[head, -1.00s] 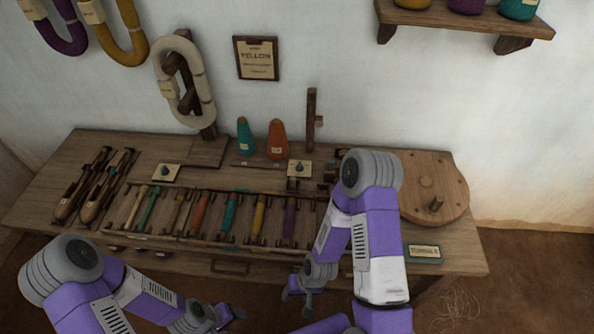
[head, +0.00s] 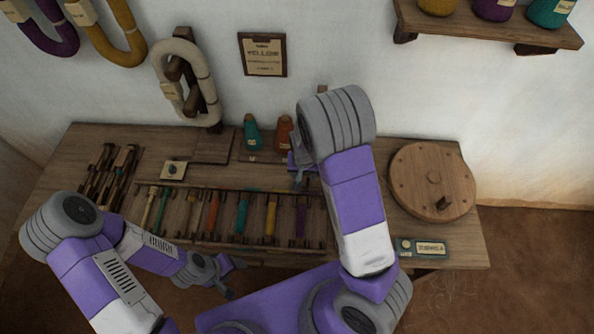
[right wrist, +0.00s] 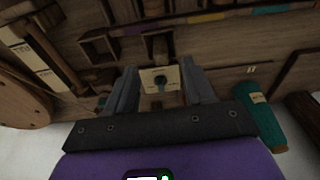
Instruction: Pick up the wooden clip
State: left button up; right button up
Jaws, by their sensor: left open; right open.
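No wooden clip can be picked out with certainty. In the head view, my right gripper (head: 298,182) is over the back middle of the bench, partly hidden by my right arm. Nothing is visibly held. My left gripper (head: 235,279) is open and empty in front of the bench's front edge.
The bench (head: 320,253) carries a rack of coloured bobbins (head: 213,214), shuttles (head: 108,175) at left and a round wooden disc (head: 432,182) at right. A teal cone (head: 251,133) and an orange cone (head: 284,133) stand near my right gripper. A label plate (head: 431,248) lies front right.

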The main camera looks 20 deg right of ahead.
aim_at(303, 178)
jog(key=shift+w+d+r, duration=0.1)
jog(key=shift+w+r, duration=0.1)
jog(key=shift+w, duration=0.35)
jog(key=shift+w+d+f+b, duration=0.1)
jog(key=shift+f+b, duration=0.2)
notch_tip(303, 178, down, 2)
jog(key=shift+f+b, duration=0.15)
jog(key=shift+b, duration=0.3)
notch_tip(303, 178, down, 4)
jog(key=shift+w+d+f+b, duration=0.1)
jog(key=shift+d+b, duration=0.05)
jog(key=shift+b, duration=0.65)
grip_shut()
jog(key=shift+r, duration=0.2)
notch_tip(303, 178, up, 10)
jog(key=p, duration=0.3)
jog(key=shift+p, duration=0.3)
